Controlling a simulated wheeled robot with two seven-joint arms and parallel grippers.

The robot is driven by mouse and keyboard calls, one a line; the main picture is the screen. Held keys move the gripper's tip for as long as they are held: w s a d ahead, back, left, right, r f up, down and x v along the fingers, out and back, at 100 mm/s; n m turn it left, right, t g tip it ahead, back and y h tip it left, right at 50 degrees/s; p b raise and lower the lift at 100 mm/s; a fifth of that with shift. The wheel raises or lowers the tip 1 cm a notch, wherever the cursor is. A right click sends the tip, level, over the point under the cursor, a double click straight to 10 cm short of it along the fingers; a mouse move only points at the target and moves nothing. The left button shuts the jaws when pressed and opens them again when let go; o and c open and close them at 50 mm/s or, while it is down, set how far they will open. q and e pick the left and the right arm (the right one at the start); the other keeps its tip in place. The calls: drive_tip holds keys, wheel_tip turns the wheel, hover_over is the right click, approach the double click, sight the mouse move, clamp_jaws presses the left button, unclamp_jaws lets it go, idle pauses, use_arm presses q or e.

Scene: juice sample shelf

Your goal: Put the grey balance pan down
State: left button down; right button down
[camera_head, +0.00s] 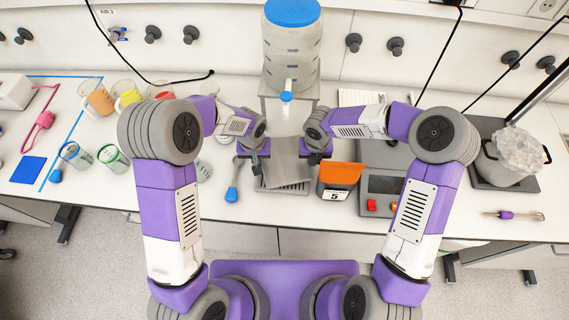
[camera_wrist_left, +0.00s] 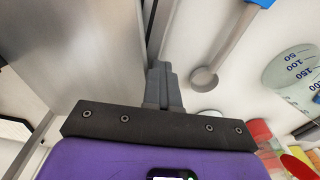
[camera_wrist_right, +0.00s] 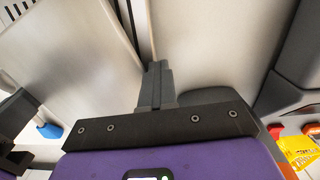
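The grey balance pan (camera_head: 290,164) is a flat metal plate in front of the dispenser stand, between my two grippers. It fills the upper left of the left wrist view (camera_wrist_left: 75,50) and shows in the right wrist view (camera_wrist_right: 70,55). My left gripper (camera_head: 257,158) is at its left edge, with its fingers (camera_wrist_left: 163,85) close together on the rim. My right gripper (camera_head: 316,150) is at its right edge, with its fingers (camera_wrist_right: 156,85) likewise close together. The fingertips are partly hidden. I cannot tell how far the pan is above what lies beneath.
A blue-lidded dispenser (camera_head: 291,45) stands on a metal stand behind the pan. Several beakers and an ice-filled pot (camera_head: 505,168) are farther out.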

use_arm(q)
drive_tip(key=c, duration=1.8)
unclamp_jaws()
drive_tip(key=shift+a, duration=0.3)
use_arm(e)
drive_tip(key=shift+d, duration=0.3)
use_arm(q)
drive_tip(key=o, duration=0.4)
drive_tip(key=shift+s+a, duration=0.1)
drive_tip(key=shift+a, duration=0.3)
use_arm(e)
drive_tip(key=shift+s+d, duration=0.1)
drive_tip(key=shift+d, duration=0.35)
drive_tip(key=c, duration=1.4)
unclamp_jaws()
use_arm(q)
wheel_tip(320, 180, up, 12)
drive_tip(key=shift+s, duration=0.4)
use_arm(e)
wheel_tip(320, 180, up, 12)
drive_tip(key=shift+s, duration=0.4)
use_arm(q)
drive_tip(key=shift+a, duration=0.1)
